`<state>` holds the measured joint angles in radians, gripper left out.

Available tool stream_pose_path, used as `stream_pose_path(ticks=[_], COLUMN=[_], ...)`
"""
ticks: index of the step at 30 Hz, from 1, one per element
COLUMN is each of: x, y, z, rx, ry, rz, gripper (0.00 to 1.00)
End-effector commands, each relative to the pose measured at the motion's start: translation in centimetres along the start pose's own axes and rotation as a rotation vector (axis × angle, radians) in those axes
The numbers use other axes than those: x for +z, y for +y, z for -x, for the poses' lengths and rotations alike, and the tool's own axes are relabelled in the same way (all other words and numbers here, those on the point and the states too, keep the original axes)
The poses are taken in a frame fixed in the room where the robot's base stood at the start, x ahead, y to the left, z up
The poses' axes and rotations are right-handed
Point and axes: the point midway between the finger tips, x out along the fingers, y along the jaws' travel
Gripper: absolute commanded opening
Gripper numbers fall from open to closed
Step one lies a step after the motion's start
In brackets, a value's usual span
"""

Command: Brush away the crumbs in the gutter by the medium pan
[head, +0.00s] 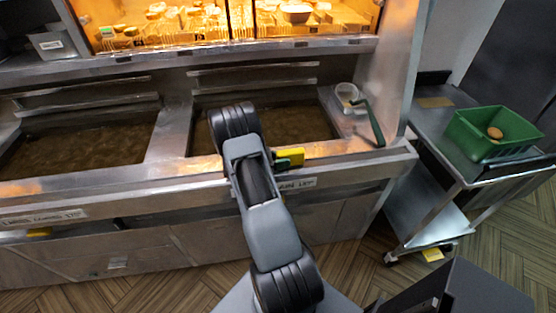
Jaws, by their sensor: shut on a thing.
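My arm rises through the middle of the head view, and my gripper is hidden behind it or out of sight. A small yellow block (291,157) with a dark green part shows just right of my arm, at the front ledge of the range; I cannot tell whether it is held. The medium pan is probably the right-hand vat of brown oil (298,124), partly covered by my arm. The gutter by it is not clearly visible, and I cannot make out crumbs there.
Another oil vat (80,148) lies at left. A clear cup (347,95) and a green-handled tool (374,124) are at the range's right end. A lit food cabinet (235,47) is behind. A metal trolley (432,212) at right bears a green crate (480,146).

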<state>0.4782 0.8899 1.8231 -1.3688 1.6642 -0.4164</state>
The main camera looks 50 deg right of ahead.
Motion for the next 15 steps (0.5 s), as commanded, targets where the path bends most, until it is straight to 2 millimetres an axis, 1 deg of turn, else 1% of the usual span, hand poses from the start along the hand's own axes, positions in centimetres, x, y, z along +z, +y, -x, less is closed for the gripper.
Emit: stream_pose_path(ticks=[1,5,15], x=[-0.3,-0.3,-0.3], y=[-0.1,-0.1,-0.2], z=[-0.2,-0.7,-3.2], rx=[-0.001,-0.001,-0.003], ry=[0.003,0.004,0.005], rz=[0.005,0.006,0.007], gripper=[0.00,0.00,0.00])
